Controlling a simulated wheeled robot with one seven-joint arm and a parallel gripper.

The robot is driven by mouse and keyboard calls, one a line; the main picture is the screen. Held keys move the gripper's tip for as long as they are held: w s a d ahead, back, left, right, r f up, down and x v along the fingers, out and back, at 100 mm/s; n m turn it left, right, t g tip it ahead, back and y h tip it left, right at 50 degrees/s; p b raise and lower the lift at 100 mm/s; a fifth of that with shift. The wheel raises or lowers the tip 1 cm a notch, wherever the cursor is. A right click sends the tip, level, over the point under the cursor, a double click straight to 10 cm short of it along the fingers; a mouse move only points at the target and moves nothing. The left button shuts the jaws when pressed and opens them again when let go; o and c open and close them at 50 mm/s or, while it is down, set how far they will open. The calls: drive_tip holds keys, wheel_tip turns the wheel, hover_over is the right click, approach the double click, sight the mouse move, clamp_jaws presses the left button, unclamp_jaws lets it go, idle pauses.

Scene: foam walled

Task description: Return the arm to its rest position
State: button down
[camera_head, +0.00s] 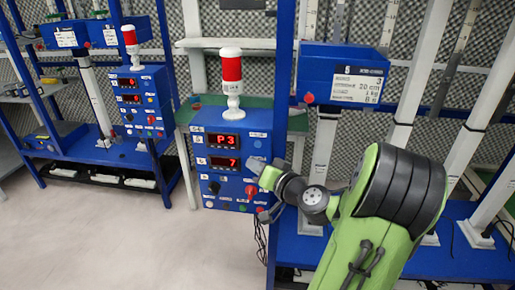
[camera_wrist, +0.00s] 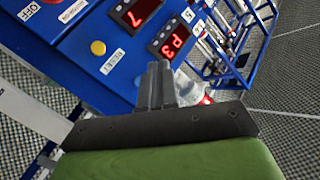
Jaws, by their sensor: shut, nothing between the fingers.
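My gripper (camera_wrist: 156,84) is shut and empty in the wrist view, its two grey fingers together in front of the blue control panel (camera_wrist: 95,52). In the head view my green and black arm reaches in from the lower right. My gripper (camera_head: 256,166) there is small, at the right side of the blue control box (camera_head: 228,196). I cannot tell whether it touches the box. The box has red displays reading P3 and 7, several buttons and a red knob (camera_head: 251,190).
A red and white signal lamp (camera_head: 231,82) stands on the box. A blue frame post (camera_head: 284,70) rises beside my gripper. A blue machine with white columns (camera_head: 470,130) is at the right, and another blue station (camera_head: 140,105) is at the left. The pale floor (camera_head: 110,240) at lower left is clear.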

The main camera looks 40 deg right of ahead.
idle(0.7)
drive_tip(key=s+a+n+g+y+p, duration=0.1)
drive_tip(key=a+n+g+y+p, duration=0.5)
drive_tip(key=a, duration=1.5)
drive_tip(key=s+a+r+n+g+h+p, duration=0.1)
drive_tip(key=s+a+r+g+h, duration=0.1)
drive_tip(key=s, duration=0.6)
drive_tip(key=s+a+r+n+g+h+p, duration=0.1)
drive_tip(key=s+a+r+g+h, duration=0.1)
drive_tip(key=s+r, duration=0.3)
drive_tip(key=s, duration=0.4)
drive_tip(key=shift+n+g, duration=0.3)
drive_tip(key=shift+n, duration=0.1)
drive_tip(key=shift+r, duration=0.1)
